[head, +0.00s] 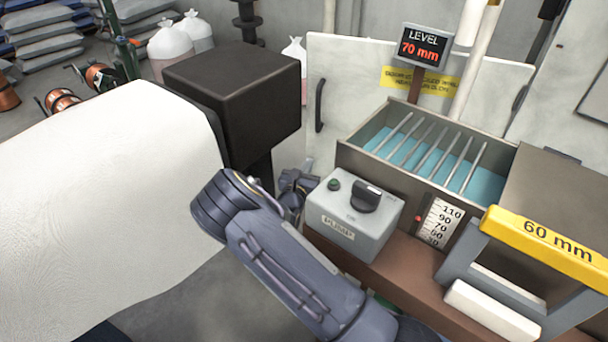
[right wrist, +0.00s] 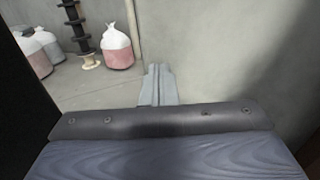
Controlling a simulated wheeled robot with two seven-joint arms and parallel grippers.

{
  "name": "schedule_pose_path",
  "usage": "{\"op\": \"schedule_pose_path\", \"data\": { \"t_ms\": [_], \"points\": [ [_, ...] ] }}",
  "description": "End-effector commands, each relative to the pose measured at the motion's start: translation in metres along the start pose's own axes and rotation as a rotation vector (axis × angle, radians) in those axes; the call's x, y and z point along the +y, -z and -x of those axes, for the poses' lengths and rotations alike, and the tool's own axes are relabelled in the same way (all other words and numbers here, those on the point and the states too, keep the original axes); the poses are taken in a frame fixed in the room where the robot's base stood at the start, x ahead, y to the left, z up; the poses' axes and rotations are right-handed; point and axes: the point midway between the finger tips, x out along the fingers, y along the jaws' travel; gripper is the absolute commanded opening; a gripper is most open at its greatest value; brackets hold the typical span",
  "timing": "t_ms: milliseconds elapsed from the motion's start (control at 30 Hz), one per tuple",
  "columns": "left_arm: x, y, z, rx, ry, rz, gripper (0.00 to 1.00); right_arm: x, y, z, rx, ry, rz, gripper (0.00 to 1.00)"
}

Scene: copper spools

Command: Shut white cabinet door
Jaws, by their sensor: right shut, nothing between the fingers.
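A white cabinet door (head: 345,75) with a black vertical handle (head: 319,105) near its left edge stands upright behind the blue-filled tank, with a yellow label on it. Whether it is ajar or closed is hard to tell. My right gripper (head: 297,186) is low and to the left of the door, between the dark box and the grey pump box. In the right wrist view the gripper fingers (right wrist: 158,84) are shut together with nothing between them. A pale upright surface fills the right of that view; I cannot tell whether it is the door. My left gripper is not in view.
The grey pump box (head: 350,215) and open tank (head: 430,150) stand right of my right arm. A dark box (head: 235,85) and white-covered surface (head: 110,200) are on the left.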

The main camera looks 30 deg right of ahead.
Motion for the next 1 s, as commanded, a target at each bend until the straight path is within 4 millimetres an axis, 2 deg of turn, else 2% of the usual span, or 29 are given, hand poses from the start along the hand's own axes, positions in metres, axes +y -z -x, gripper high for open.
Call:
{"op": "schedule_pose_path", "data": {
  "t_ms": [433, 733, 833, 1000],
  "points": [
    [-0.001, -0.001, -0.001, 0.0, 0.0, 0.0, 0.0, 0.0, 0.001, -0.007, 0.0, 0.001, 0.0, 0.0],
    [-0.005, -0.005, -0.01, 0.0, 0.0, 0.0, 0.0, 0.001, 0.002, -0.058, 0.001, 0.002, -0.002, 0.0],
    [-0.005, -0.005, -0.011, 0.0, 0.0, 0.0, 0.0, 0.001, 0.001, -0.065, 0.001, 0.0, 0.001, 0.0],
    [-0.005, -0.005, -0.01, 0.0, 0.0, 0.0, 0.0, 0.001, 0.0, -0.066, 0.001, 0.0, 0.002, 0.0]
  ]
}}
